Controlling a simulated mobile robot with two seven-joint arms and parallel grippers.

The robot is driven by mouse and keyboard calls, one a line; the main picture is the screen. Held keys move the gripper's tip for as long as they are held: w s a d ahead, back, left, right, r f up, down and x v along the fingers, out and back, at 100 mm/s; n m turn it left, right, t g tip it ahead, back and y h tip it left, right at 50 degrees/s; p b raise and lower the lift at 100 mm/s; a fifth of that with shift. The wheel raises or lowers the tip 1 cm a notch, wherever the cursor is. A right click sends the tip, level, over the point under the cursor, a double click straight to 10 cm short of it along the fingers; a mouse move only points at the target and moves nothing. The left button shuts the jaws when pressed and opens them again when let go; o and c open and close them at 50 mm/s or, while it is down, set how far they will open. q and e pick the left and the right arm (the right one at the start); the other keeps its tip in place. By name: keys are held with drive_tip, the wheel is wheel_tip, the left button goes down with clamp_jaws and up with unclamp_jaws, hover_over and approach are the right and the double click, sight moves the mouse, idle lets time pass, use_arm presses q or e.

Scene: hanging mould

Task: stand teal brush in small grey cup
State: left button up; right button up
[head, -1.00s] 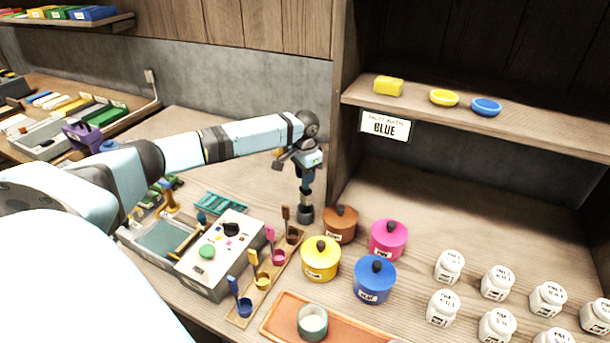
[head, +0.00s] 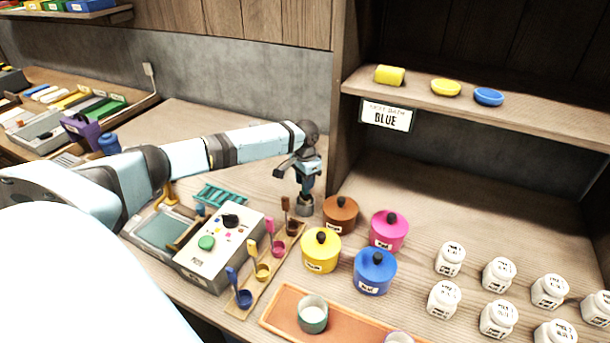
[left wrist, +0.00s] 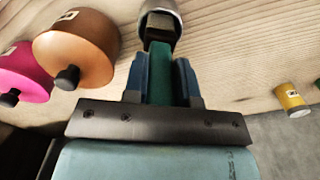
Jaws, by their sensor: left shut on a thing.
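My left gripper (head: 305,185) is shut on the teal brush (left wrist: 160,75) and points down at the bench beside the brown pot. In the left wrist view the teal handle stands between the two blue fingers (left wrist: 162,82). The brush's dark lower end overlaps the mouth of the small grey cup (left wrist: 163,8) and appears to be inside it. In the head view the grey cup (head: 304,208) stands on the bench directly below the fingers, and the brush is mostly hidden by them. My right gripper is not in view.
The brown pot (head: 341,215) stands close to the right of the cup. A wooden rack (head: 257,300) with small coloured cups and scoops is in front. The yellow pot (head: 321,252), pink pot (head: 389,231) and blue pot (head: 375,272) stand nearby. The bench behind is clear.

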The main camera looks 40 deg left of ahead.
use_arm(q)
drive_tip(key=o, duration=1)
drive_tip(key=shift+r, duration=0.1)
drive_tip(key=shift+r, duration=0.25)
wheel_tip(320, 180, up, 13)
drive_tip(key=shift+r, duration=0.1)
